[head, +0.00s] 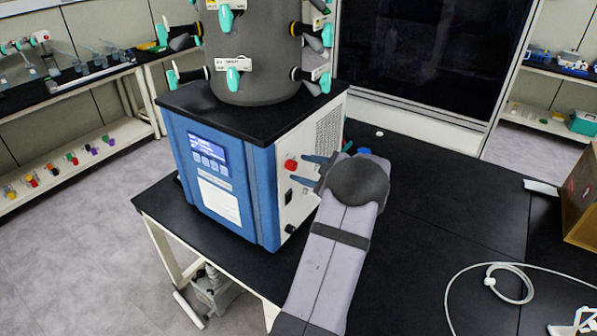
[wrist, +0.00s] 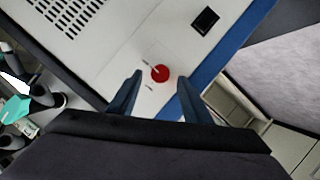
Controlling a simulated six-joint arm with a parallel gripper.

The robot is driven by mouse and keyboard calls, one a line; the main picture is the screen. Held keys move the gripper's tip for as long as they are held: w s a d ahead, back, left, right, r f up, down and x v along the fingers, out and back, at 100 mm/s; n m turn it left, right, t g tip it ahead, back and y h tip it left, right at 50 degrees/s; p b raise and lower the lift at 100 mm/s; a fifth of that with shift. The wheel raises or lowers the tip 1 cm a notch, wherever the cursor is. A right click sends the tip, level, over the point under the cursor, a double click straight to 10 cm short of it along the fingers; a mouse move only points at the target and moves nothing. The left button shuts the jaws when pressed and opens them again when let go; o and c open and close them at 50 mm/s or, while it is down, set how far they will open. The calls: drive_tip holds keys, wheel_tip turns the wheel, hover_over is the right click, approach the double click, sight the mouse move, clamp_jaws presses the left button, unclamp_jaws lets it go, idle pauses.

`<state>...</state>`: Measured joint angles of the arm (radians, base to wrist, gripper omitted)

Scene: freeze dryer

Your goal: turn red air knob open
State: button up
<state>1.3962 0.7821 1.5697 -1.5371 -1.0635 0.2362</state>
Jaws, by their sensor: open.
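The red air knob (head: 291,166) sits on the white side panel of the blue and white freeze dryer (head: 222,187). In the wrist view the knob (wrist: 160,73) lies just beyond the fingertips, roughly midway between them. A thin pale mark crosses the knob there. My gripper (head: 311,170) is at the right of the dryer with its fingers pointing at the side panel. In the wrist view my gripper (wrist: 160,88) is open, one finger on each side of the knob's line, with nothing between the fingers. Whether the fingertips touch the panel cannot be told.
A black switch (wrist: 206,20) and a vent grille (wrist: 72,15) are on the same panel. A grey chamber with teal valves (head: 255,50) stands on top of the dryer.

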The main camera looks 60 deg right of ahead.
drive_tip(key=b+v, duration=0.1)
drive_tip(key=v, duration=0.3)
drive_tip(key=shift+b, duration=0.3)
